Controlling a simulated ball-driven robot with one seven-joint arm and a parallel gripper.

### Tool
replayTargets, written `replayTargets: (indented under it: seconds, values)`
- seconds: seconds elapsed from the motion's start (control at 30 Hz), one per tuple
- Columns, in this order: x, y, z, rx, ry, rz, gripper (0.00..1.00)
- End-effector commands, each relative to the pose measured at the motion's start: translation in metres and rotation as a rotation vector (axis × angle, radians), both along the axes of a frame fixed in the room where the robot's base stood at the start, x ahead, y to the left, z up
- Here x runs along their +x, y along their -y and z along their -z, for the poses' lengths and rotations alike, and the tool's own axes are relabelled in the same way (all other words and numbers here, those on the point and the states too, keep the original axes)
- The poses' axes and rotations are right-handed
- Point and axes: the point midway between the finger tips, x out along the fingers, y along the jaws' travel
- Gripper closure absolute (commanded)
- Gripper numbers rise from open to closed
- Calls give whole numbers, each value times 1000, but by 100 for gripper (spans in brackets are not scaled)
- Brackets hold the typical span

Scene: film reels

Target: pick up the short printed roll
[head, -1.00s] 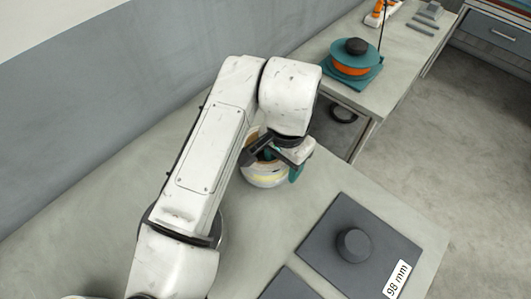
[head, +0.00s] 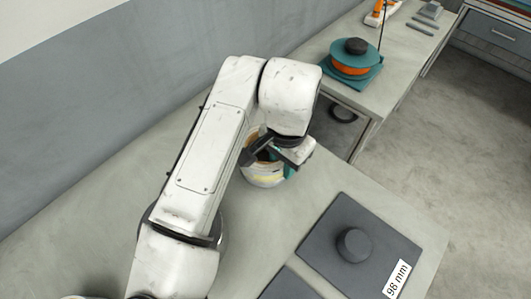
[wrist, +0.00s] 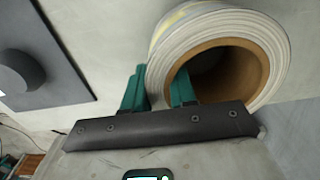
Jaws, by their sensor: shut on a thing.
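The short printed roll (head: 262,178) stands on the table under my wrist, pale with a yellowish print, partly hidden by my arm. In the wrist view the roll (wrist: 166,60) shows its white layered end and a brown core with an open hole. My gripper (wrist: 155,88) has teal fingers, one inside the core and one outside the roll, shut on the roll's wall. I cannot tell whether the roll is clear of the table.
A teal and orange reel (head: 352,62) stands on the farther bench. Bare table lies between roll and plate.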

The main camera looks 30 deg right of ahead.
Motion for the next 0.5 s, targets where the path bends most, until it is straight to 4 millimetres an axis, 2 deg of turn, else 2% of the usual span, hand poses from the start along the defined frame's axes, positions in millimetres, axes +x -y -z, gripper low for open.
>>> replayTargets:
  seconds: [0.33, 0.5]
  values:
    - [0, 0, -2, -1, 1, 1, 100]
    - [0, 0, -13, -1, 3, 1, 100]
